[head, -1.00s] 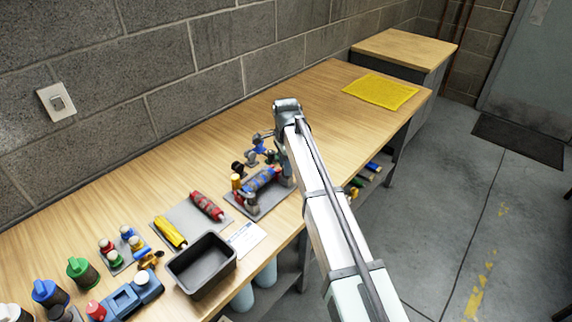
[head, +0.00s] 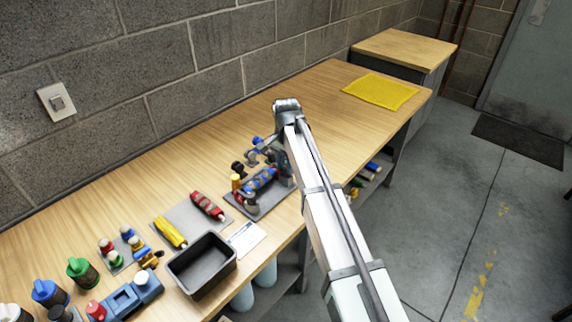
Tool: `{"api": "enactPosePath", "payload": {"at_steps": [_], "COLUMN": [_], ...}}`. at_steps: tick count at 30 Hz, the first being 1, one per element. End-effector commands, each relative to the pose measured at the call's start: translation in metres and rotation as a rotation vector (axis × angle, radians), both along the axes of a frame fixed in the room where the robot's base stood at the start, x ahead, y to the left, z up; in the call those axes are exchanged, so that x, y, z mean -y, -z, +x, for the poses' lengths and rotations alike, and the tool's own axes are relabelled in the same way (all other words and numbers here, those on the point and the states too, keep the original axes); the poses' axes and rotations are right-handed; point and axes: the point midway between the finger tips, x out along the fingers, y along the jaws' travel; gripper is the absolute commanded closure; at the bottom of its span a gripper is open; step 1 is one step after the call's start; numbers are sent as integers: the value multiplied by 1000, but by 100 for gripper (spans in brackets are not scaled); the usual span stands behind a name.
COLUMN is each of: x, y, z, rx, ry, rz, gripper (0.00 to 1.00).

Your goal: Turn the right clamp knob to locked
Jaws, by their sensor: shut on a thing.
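The buffer-pad fixture has a grey base plate (head: 268,206) on the bench. A blue pad with reddish marks (head: 263,179) lies across it. A dark round knob (head: 238,167) and a yellow-topped part (head: 236,180) stand at its left end. My gripper (head: 266,155) is small in the head view, over the right, back part of the fixture, partly behind my arm. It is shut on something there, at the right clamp. The right clamp knob is hidden by my gripper and arm, so its angle cannot be read.
A black bin (head: 203,264) and white card (head: 247,238) are in front. Several bottles crowd the lower left. The bench beyond is clear up to a yellow cloth (head: 380,93).

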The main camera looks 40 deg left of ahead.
Motion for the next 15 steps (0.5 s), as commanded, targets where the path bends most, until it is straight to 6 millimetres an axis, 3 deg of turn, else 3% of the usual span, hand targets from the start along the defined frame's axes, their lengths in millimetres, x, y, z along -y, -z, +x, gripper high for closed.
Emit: {"api": "enactPosePath", "payload": {"at_steps": [15], "x": [0], "y": [0], "z": [0], "rx": [1], "ry": [-138], "rz": [0], "gripper": [99]}}
